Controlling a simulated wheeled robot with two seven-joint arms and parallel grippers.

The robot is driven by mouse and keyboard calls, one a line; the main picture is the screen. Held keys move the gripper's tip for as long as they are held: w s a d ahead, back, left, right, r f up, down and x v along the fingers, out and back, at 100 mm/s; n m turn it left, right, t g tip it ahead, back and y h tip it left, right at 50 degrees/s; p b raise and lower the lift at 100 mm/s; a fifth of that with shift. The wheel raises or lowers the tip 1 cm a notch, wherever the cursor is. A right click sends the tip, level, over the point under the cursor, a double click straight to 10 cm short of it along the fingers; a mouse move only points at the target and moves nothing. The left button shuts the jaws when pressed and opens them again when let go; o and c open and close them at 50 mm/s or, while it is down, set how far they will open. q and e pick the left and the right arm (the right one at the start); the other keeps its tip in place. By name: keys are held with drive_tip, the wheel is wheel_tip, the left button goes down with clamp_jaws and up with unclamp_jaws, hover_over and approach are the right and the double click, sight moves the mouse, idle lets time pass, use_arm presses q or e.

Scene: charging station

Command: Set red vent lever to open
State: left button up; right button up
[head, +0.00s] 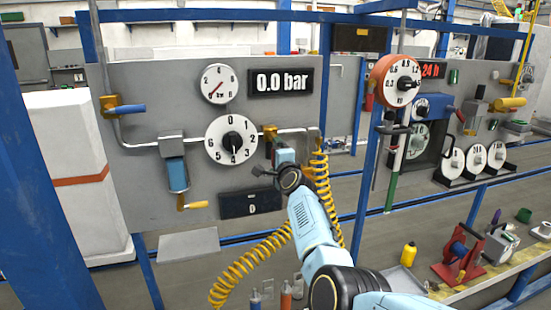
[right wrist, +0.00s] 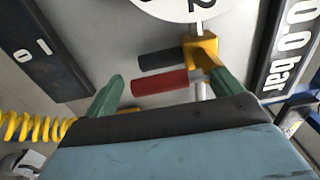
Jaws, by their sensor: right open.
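The red lever (right wrist: 160,82) shows in the right wrist view, joined to a yellow valve body (right wrist: 202,48) on a thin pipe. It sits crosswise to the pipe. A dark shape of similar outline lies behind it; I cannot tell whether it is a shadow. My right gripper (right wrist: 168,86) is open, its green fingers apart at either end of the red handle, with no clear grip. In the head view my right gripper (head: 282,160) is just below the yellow valve body (head: 269,132) and hides the lever. My left gripper is not in view.
The display (head: 281,82) reads 0.0 bar. A round dial (head: 231,139) is left of my gripper. A blue-handled valve (head: 125,109) is at the far left. A yellow coiled hose (head: 325,200) hangs beside my right arm. A blue post (head: 375,150) stands to the right.

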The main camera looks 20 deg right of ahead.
drive_tip(key=shift+s, duration=0.2)
drive_tip(key=s+a+p, duration=0.1)
drive_tip(key=s, duration=1.2)
idle(0.3)
